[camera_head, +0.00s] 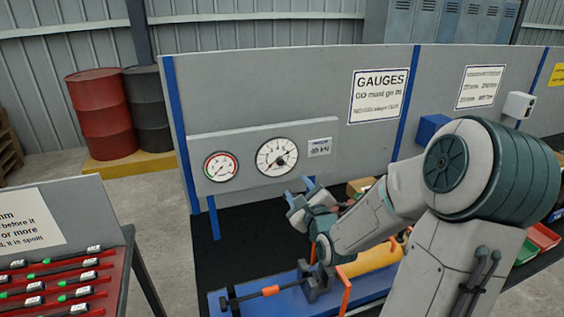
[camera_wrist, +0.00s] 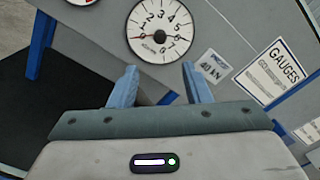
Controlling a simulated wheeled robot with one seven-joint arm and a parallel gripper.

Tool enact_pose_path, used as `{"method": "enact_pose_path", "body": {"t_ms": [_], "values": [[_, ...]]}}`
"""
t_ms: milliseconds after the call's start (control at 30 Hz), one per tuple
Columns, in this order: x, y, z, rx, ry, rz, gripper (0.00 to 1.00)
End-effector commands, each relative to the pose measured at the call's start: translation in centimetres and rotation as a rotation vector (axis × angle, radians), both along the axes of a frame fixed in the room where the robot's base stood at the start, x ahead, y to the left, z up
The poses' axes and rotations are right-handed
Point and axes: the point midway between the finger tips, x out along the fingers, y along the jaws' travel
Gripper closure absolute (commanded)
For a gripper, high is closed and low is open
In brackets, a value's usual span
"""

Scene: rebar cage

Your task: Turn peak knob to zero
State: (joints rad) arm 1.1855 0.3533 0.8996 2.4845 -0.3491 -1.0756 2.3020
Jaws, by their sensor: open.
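The large white dial (camera_head: 277,157) is on the grey panel, with a small dark knob at its centre. Where the pointers sit on the scale is too small to read surely. My gripper (camera_head: 299,190) is open and empty, below and right of the dial in the head view. In the wrist view its blue fingers (camera_wrist: 159,68) are apart, below the dial and not touching it.
A smaller red-rimmed gauge (camera_head: 221,167) is left of the dial, and a 40 kN label (camera_head: 319,147) is right of it. Below is a blue bench fixture (camera_head: 250,302) with an orange-marked rod.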

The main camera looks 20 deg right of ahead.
Motion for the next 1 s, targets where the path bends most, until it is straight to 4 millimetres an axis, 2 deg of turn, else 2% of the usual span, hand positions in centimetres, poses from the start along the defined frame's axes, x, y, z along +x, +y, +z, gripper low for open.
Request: {"method": "enact_pose_path", "body": {"t_ms": [167,700,833,1000], "values": [[1.7,0.0,0.1,0.008,-0.004,0.001,0.56],[11.3,0.1,0.2,0.004,-0.001,0.001,0.56],[12.7,0.0,0.2,0.003,-0.002,-0.001,0.56],[13.6,0.0,0.0,0.003,-0.001,-0.001,0.56]]}}
